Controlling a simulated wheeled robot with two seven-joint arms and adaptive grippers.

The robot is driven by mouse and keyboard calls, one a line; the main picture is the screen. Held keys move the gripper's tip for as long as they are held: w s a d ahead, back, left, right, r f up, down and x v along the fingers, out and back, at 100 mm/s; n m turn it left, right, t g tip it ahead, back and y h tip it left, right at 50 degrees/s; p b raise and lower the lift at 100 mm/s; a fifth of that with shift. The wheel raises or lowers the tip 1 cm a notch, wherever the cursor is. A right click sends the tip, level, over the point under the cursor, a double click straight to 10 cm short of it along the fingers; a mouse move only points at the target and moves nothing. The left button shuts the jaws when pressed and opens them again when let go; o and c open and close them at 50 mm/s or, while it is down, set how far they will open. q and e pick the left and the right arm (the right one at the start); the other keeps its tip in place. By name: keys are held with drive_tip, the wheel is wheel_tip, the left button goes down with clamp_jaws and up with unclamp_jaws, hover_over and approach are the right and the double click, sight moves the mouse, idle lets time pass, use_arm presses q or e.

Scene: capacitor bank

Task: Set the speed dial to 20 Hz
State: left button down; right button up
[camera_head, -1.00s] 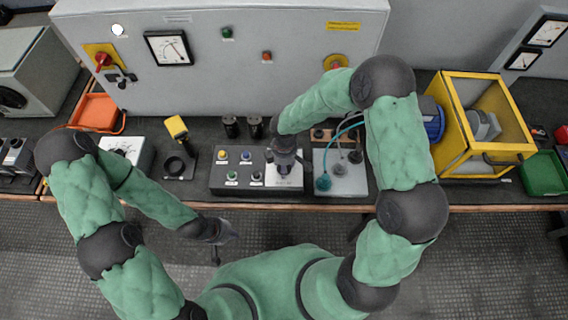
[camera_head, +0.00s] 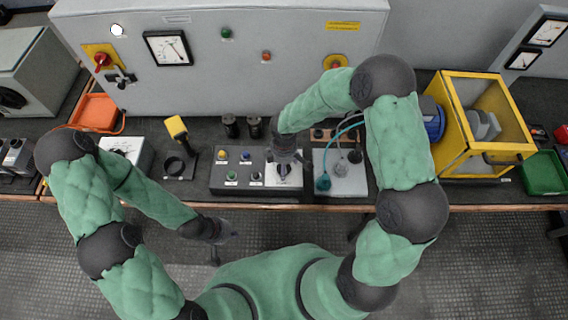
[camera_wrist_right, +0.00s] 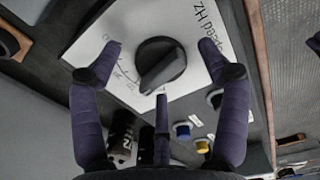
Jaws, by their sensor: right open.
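The speed dial (camera_wrist_right: 161,65) is a round black knob with a raised grip bar on a white plate (camera_wrist_right: 90,45) lettered "Speed Hz". Its bar slants toward the lower left in the right wrist view; the scale figures are too blurred to read. In the head view the dial (camera_head: 283,168) sits at the right end of the grey control box (camera_head: 225,183). My right gripper (camera_wrist_right: 164,62) is open, with its fingers spread around the dial and apart from it. My left gripper (camera_head: 228,234) hangs before the bench's front edge, its finger opening unclear.
Push buttons (camera_wrist_right: 190,130) sit close beside the dial on the same box. A grey panel with a teal cable (camera_head: 323,182) lies to the right. A yellow-framed cage (camera_head: 455,150) stands farther right. A grey cabinet (camera_head: 220,65) with a meter (camera_head: 168,48) rises behind.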

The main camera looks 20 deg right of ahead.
wheel_tip(320, 180, up, 12)
idle(0.5)
use_arm(q)
drive_tip(key=shift+s, duration=0.1)
use_arm(e)
drive_tip(key=shift+f, duration=0.15)
